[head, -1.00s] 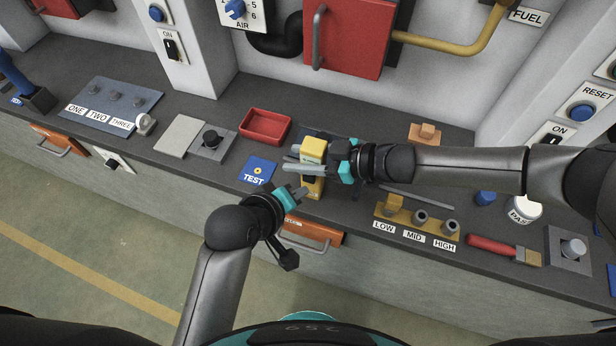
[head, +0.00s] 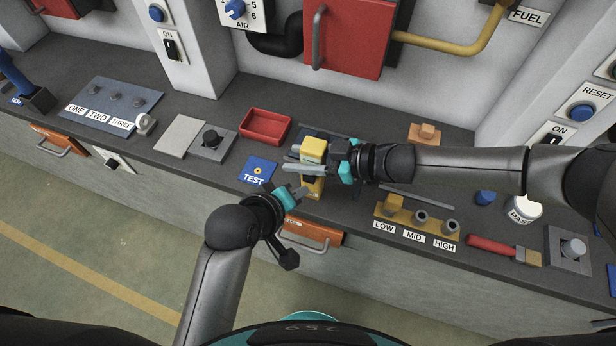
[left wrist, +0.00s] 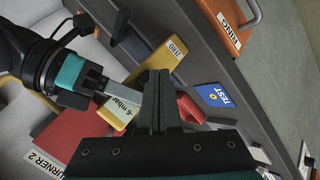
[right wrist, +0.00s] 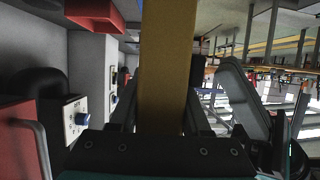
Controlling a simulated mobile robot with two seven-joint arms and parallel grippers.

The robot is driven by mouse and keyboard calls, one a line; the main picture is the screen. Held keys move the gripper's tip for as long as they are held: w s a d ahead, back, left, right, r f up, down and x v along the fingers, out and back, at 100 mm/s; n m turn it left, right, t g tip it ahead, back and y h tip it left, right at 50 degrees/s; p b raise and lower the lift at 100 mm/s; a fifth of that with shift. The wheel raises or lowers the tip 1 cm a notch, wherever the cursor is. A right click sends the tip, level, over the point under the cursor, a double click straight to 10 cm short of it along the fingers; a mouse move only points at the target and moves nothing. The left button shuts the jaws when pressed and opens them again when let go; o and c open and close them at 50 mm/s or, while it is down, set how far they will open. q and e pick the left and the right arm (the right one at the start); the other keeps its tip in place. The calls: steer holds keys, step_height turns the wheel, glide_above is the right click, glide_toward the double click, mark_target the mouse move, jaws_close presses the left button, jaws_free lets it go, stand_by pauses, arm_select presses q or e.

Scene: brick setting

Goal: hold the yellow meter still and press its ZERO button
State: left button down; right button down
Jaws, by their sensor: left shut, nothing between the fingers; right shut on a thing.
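The yellow meter (head: 314,150) stands upright on the bench in the head view. My right gripper (head: 305,168) reaches in from the right and is shut on it; in the right wrist view the yellow body (right wrist: 165,65) fills the space between the fingers. In the left wrist view the meter (left wrist: 158,66) shows a ZERO label and a display reading about -6 mbar. My left gripper (head: 301,192) is shut and empty, low at the meter's near side. Its fingertips (left wrist: 158,78) overlap the meter in the left wrist view; I cannot tell whether they touch. The ZERO button itself is not clearly visible.
A blue TEST pad (head: 259,170) and a red tray (head: 265,126) lie left of the meter. A LOW/MID/HIGH block (head: 415,222) stands to the right. An orange drawer front (head: 312,232) is below the bench edge. A red cabinet (head: 345,40) hangs behind.

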arm_select(q)
steer(key=shift+w+d, duration=0.15)
steer(key=shift+w, duration=0.2)
steer(key=shift+w+d, duration=0.1)
steer(key=shift+w, duration=0.4)
stand_by(0.8)
steer(key=shift+s, duration=0.1)
steer(key=shift+s+a, duration=0.25)
steer(key=shift+s, duration=0.55)
steer(key=s, duration=0.1)
steer(key=s+a, duration=0.1)
steer(key=s, duration=0.2)
steer(key=shift+s+a, duration=0.3)
steer(key=shift+s, duration=0.05)
stand_by(0.5)
